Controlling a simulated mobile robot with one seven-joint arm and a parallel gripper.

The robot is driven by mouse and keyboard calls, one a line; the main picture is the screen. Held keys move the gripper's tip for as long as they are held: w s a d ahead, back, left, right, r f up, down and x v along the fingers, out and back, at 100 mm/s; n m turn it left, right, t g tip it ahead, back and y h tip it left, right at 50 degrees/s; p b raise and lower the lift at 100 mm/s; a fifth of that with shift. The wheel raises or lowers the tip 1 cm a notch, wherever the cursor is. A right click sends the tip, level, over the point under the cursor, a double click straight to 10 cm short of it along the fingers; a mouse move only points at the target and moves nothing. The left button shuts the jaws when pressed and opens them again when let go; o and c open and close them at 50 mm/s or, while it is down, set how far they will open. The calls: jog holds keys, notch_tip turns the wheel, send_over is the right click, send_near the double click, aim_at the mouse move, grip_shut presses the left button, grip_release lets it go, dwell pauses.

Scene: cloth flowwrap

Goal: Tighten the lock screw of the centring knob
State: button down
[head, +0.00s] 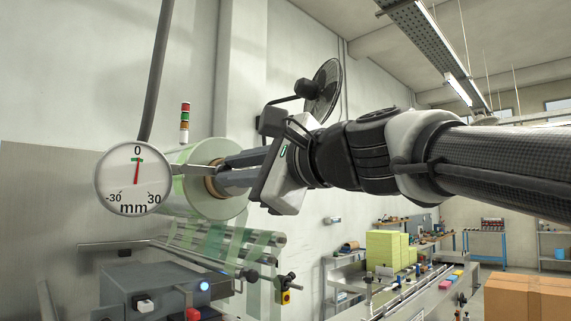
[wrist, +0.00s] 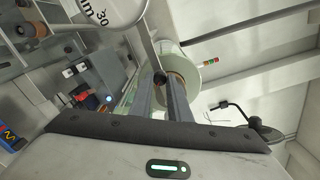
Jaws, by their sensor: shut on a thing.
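My gripper (head: 214,174) reaches left to the shaft end at the core of the film reel (head: 190,195). Its fingers are closed around a small dark knob (wrist: 160,77) at the shaft, seen between the fingertips in the wrist view. It appears to be the lock screw of the centring knob; the fingers hide most of it, and I cannot tell the two parts apart. A round gauge (head: 112,185) marked -30, 0 and 30 mm stands left of the reel. Its red needle points close to 0, at the green band.
A control box (head: 150,285) with a lit blue button sits below the gauge. Rollers with green-striped film (head: 225,243) lie under the reel. A fan (head: 323,92) is behind my arm. Yellow stacks (head: 383,250) and a cardboard box (head: 525,300) stand at the right.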

jog(key=shift+m+p, duration=0.3)
jog(key=shift+m, duration=0.6)
jog(key=c, duration=1.7)
grip_release()
jog(key=shift+o, duration=0.2)
jog(key=shift+d, duration=0.1)
jog(key=b+v, duration=0.1)
jog(key=v, duration=1.6)
jog(key=shift+s+b, duration=0.2)
jog(key=shift+b, duration=0.1)
